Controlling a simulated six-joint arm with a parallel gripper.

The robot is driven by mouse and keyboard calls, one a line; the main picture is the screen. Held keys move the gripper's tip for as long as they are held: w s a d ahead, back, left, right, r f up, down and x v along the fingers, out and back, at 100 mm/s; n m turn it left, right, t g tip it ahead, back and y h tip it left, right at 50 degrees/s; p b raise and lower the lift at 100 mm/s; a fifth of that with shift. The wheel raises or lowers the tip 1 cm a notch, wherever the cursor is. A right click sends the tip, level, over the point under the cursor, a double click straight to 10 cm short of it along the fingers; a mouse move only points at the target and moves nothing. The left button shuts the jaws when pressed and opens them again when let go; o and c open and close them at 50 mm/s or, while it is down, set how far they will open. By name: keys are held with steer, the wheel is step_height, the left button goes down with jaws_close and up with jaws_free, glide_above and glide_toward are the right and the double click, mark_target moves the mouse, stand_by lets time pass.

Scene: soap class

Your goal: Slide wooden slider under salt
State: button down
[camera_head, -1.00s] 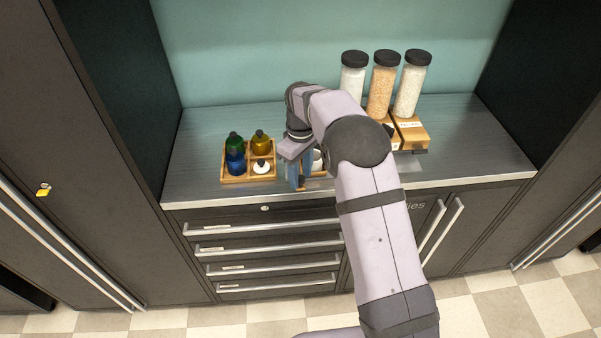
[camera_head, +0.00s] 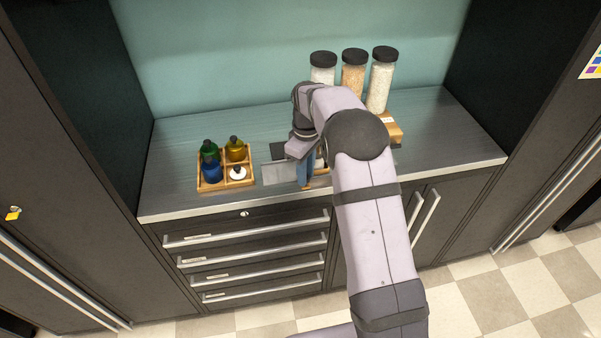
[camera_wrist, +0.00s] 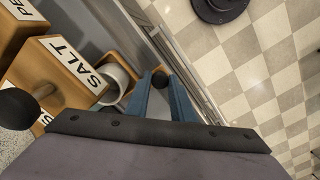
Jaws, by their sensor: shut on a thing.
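My gripper (camera_head: 305,180) has blue fingers and is low at the counter front, right of the bottle tray. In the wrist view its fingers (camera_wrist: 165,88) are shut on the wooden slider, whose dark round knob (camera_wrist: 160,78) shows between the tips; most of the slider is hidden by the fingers. The wooden block labelled SALT (camera_wrist: 65,65) is left of the fingers in the wrist view. A white round cup (camera_wrist: 121,76) lies between the block and the fingers. In the head view my arm hides the block's front and most of the slider.
Three black-lidded jars (camera_head: 352,75) stand on wooden stands (camera_head: 391,128) at the back right. A wooden tray (camera_head: 243,182) with several small bottles is at the left. Flat grey plates (camera_head: 279,173) lie between tray and gripper. The counter's front edge (camera_head: 200,212) is close by.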

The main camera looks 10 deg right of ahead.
steer(key=c, duration=1.5)
jaws_free()
steer(key=shift+c, duration=0.2)
steer(key=shift+r, duration=0.1)
steer(key=shift+r+b, duration=1.1)
steer(key=shift+r, duration=2.55)
